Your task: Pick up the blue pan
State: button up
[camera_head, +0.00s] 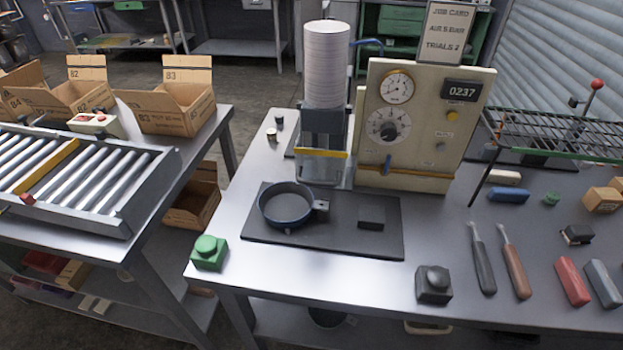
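The blue pan (286,205) is a small round dish with a dark blue rim and a dark inside. It sits upright on the left part of a black mat (340,238) on the grey metal table. A short grey handle or lug sticks out from its right side. The pan looks empty. My gripper is not in this view.
A machine with a tall white cylinder (326,65) and dial panel (405,130) stands right behind the mat. A dark block (371,217) lies right of the pan. A green button box (209,252) and black button box (434,284) stand near the front edge. Tools lie right.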

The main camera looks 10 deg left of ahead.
aim_at(283, 204)
jog(key=j+u, duration=0.1)
jog(key=j, duration=0.65)
jog(key=j+u, duration=0.1)
jog(key=j, duration=0.65)
jog(key=i+j+u, duration=0.1)
jog(key=j, duration=0.6)
jog(key=i+j+u, duration=0.1)
jog(key=j, duration=0.65)
